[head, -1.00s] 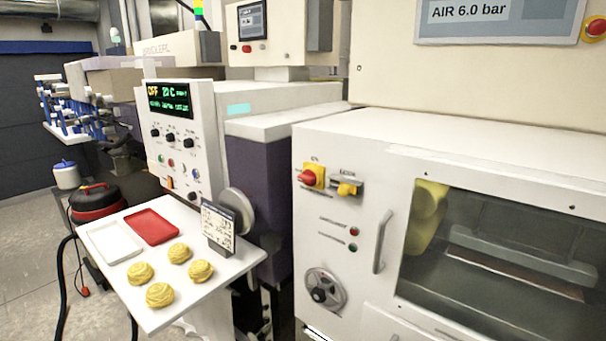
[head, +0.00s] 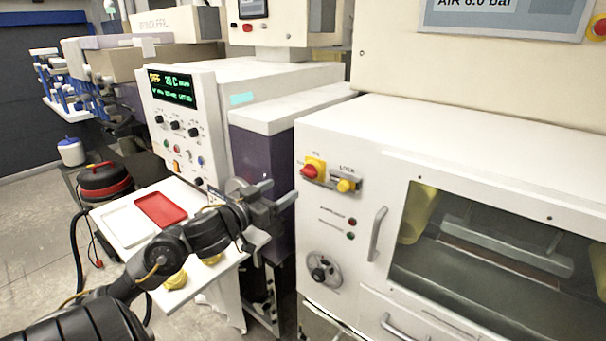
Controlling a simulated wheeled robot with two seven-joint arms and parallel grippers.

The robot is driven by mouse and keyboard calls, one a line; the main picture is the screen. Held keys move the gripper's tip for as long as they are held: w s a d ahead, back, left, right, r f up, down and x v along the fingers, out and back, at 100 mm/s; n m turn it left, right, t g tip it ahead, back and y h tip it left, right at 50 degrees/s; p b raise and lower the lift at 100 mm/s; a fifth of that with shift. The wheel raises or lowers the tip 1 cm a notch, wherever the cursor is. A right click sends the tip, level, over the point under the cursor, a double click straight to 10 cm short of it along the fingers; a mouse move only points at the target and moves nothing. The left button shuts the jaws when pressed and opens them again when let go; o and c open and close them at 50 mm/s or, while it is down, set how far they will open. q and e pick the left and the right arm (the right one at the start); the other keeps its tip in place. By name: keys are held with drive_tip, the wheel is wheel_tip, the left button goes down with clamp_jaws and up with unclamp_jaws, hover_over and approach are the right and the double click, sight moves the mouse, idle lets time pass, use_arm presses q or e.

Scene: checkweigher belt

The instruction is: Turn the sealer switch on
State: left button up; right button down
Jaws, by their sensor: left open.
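A red rotary switch on a yellow plate (head: 312,169) sits at the upper left of the white windowed machine's front, with small lettering above it. A yellow knob labelled LOCK (head: 346,185) is just to its right. On the machine to the left, a control panel (head: 178,128) has a display reading OFF and about 20 C, above several black knobs and coloured buttons. Which switch bears the sealer name is not legible. My left gripper (head: 282,196) is open and empty, left of and below the red switch and apart from it. My right gripper is out of view.
A white table (head: 225,272) holds a red tray (head: 160,209), a white tray (head: 125,226) and yellow pastries (head: 176,281), partly hidden by my left arm. A door handle (head: 377,233) and a grey handwheel (head: 324,270) stick out of the white machine.

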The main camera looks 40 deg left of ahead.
sight(305, 175)
use_arm(q)
drive_tip(key=w+p, duration=0.2)
drive_tip(key=w, duration=0.7)
drive_tip(key=shift+a+r, duration=0.1)
drive_tip(key=shift+w, duration=0.85)
drive_tip(key=c, duration=1)
